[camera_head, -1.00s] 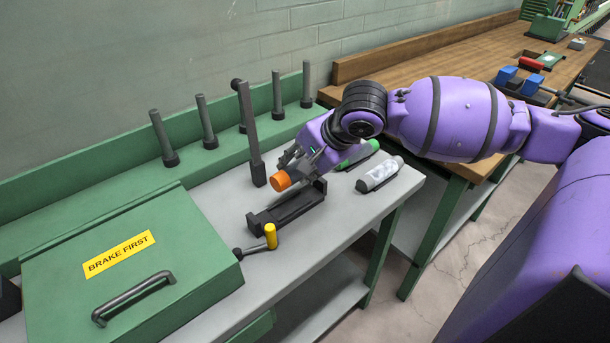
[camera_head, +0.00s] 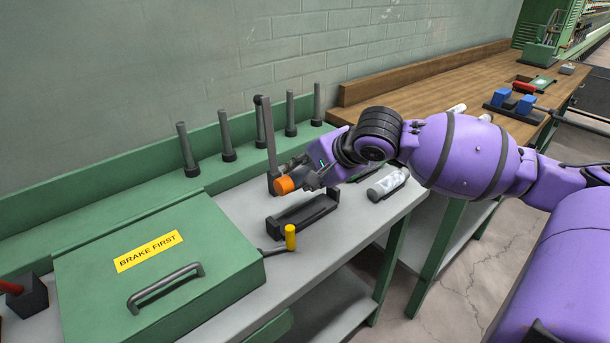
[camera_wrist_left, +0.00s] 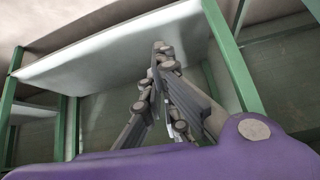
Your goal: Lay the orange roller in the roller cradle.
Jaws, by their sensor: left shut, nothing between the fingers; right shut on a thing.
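The orange roller (camera_head: 285,185) is in my right gripper (camera_head: 304,180), which is shut on it. Its orange end points left toward the green box; the rest is hidden by the fingers. The roller appears raised above and behind the black roller cradle (camera_head: 302,217), apart from it. The cradle is a long open trough on the grey bench top and looks empty. My left gripper (camera_wrist_left: 165,85) shows only in the left wrist view. It is shut and empty, below the level of a bench shelf.
A green box (camera_head: 160,260) labelled BRAKE FIRST stands left of the cradle. A yellow-handled lever (camera_head: 290,237) stands at the cradle's front left. A tall dark post (camera_head: 268,140) rises behind the roller.

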